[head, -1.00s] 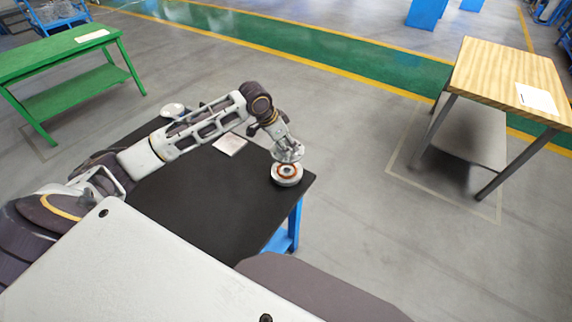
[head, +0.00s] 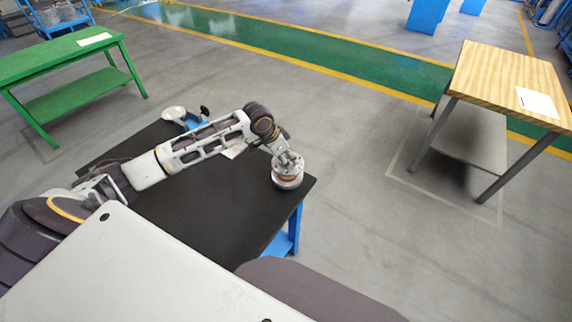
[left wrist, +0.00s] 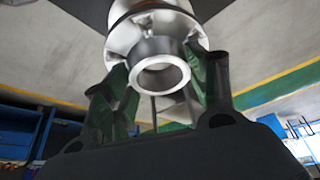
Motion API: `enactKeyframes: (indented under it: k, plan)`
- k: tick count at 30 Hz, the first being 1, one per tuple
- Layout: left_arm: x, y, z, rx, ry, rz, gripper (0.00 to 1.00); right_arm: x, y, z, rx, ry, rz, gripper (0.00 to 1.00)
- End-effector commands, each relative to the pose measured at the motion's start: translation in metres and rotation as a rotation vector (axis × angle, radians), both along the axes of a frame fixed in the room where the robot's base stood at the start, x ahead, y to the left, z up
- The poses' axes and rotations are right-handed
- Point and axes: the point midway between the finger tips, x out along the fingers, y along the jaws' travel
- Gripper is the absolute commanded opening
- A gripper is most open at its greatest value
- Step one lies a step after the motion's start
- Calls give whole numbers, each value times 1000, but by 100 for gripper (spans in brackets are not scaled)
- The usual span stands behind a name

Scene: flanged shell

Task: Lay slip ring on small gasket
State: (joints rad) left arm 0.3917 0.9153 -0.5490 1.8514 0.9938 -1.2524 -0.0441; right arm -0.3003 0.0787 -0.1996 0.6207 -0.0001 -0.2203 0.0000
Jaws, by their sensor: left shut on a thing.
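My left gripper (head: 289,160) is over the flanged shell (head: 287,184) near the right corner of the black table. It is shut on the slip ring (left wrist: 160,74), a silver metal ring with a raised collar, held between the green-padded fingers in the left wrist view. In the head view the slip ring (head: 287,170) is low over the shell's top. My right gripper is not in view.
The black table (head: 200,205) is mostly clear in front. A small pale plate (head: 234,150) lies behind my left arm. A white rounded object (head: 174,113) is near the table's back edge. A green bench (head: 70,65) and a wooden table (head: 505,80) stand apart.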

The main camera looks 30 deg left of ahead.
Motion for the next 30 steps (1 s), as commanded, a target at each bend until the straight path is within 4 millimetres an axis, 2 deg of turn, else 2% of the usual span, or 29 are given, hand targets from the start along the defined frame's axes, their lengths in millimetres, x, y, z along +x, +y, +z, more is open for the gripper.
enactKeyframes:
  k: [12,27,28,30]
  plan:
    - [1,0,-37,-2,-5,-1,0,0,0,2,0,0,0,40]
    - [1,0,-41,-1,-5,0,0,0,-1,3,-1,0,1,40]
    - [0,0,-44,1,-1,-1,62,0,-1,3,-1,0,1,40]
    - [0,0,-44,0,0,0,71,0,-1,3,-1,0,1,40]
